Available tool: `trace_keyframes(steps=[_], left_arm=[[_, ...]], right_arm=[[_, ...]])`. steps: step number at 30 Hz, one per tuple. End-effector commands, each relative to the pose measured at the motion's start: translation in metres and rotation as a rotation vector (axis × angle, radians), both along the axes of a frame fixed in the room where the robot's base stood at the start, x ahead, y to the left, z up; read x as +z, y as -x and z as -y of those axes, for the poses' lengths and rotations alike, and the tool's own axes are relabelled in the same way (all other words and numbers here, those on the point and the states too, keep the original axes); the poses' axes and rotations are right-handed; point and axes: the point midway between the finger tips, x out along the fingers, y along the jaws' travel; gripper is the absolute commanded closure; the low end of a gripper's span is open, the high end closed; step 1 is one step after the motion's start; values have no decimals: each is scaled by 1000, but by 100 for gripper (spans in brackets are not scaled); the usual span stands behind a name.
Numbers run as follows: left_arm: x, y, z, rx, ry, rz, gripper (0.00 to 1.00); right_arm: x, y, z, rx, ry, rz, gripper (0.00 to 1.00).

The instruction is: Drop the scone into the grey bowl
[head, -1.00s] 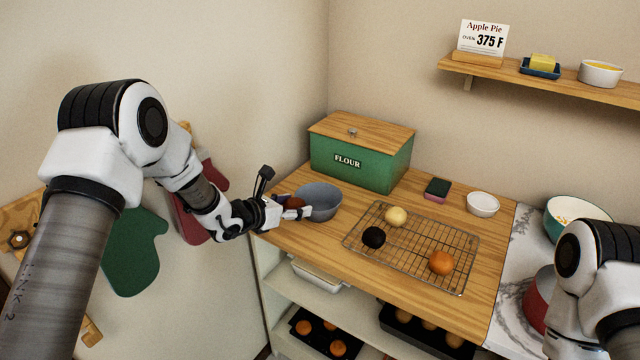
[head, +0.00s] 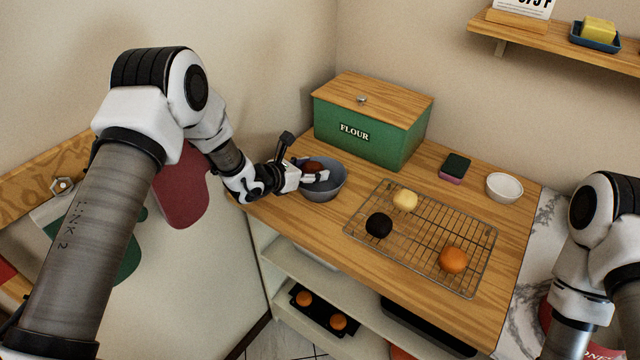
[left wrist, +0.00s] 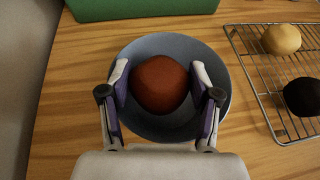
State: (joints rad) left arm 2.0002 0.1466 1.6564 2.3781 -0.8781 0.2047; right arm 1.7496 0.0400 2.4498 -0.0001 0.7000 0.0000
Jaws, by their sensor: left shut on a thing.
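My left gripper (head: 312,176) is shut on a round reddish-brown scone (head: 313,166). In the left wrist view the scone (left wrist: 160,84) sits between the two fingers (left wrist: 164,92). The grey bowl (head: 324,190) stands on the wooden counter in front of the flour box. In the left wrist view the scone is over the inside of the bowl (left wrist: 163,130), with the rim showing around it. I cannot tell whether the scone touches the bowl. My right arm shows at the right of the head view, but its gripper is out of view.
A wire rack (head: 465,228) right of the bowl holds a cream ball (head: 405,200), a black ball (head: 379,225) and an orange ball (head: 453,260). The green flour box (head: 372,120) stands behind the bowl. A sponge (head: 455,167) and a white bowl (head: 504,187) are farther right.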

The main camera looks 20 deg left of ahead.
Motion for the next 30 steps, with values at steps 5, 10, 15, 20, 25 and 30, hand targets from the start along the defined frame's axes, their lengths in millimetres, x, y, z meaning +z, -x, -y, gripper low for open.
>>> trace_keyframes(steps=[5, 10, 15, 20, 25, 30], left_arm=[[-2, 0, 0, 0, 0, 2, 72], [-2, 0, 0, 0, 0, 1, 16], [-2, 0, 0, 0, 0, 1, 8], [-2, 0, 0, 0, 0, 1, 8], [4, 11, -8, 2, 0, 0, 8], [20, 44, -27, 5, 4, 0, 8]], right_arm=[[0, 0, 0, 0, 0, 0, 60], [0, 0, 0, 0, 0, 0, 60], [0, 0, 0, 0, 0, 0, 60], [0, 0, 0, 0, 0, 0, 60], [0, 0, 0, 0, 0, 0, 60], [0, 0, 0, 0, 0, 0, 60]])
